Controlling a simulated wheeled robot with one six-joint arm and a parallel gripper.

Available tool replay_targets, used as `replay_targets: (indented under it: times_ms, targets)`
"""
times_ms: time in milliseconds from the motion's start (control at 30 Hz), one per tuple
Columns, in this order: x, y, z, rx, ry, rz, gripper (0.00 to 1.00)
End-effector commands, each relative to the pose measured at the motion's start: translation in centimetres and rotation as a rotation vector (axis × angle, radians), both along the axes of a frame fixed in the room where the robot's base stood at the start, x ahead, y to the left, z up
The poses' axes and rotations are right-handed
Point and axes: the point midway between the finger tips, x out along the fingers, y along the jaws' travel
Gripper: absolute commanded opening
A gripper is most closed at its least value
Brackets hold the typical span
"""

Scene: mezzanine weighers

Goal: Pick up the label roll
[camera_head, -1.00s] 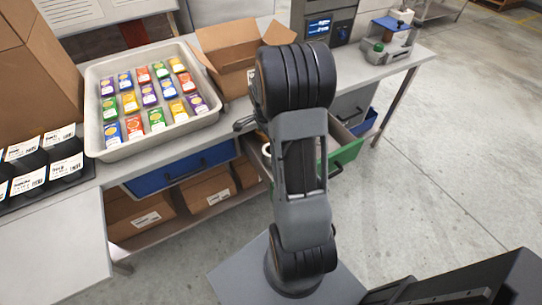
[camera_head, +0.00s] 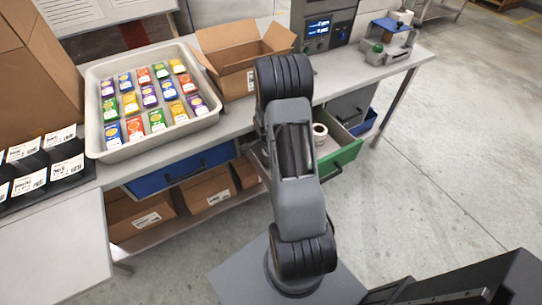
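A white label roll (camera_head: 320,133) with a brown core lies in the open green-fronted drawer (camera_head: 343,161) under the bench. It shows just right of my arm, and part of the drawer's inside is hidden behind the arm. My gripper is not visible; my own arm stands in front of the drawer and hides it. I cannot tell how close it is to the roll.
The bench (camera_head: 233,122) carries a grey tray (camera_head: 91,120) of small colored packets, an open cardboard box (camera_head: 233,65), black label-bearing packs (camera_head: 30,172) and a weigher (camera_head: 323,25). A blue drawer (camera_head: 180,169) is shut.

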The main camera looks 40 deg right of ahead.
Motion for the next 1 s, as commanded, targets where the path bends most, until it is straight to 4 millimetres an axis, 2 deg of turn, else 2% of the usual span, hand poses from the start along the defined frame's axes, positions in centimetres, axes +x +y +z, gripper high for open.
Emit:
replay_targets:
  times_ms: [267,833,1000]
  targets:
    - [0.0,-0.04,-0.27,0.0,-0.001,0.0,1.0]
    - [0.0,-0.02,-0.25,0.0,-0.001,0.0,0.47]
    - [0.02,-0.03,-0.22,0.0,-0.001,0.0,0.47]
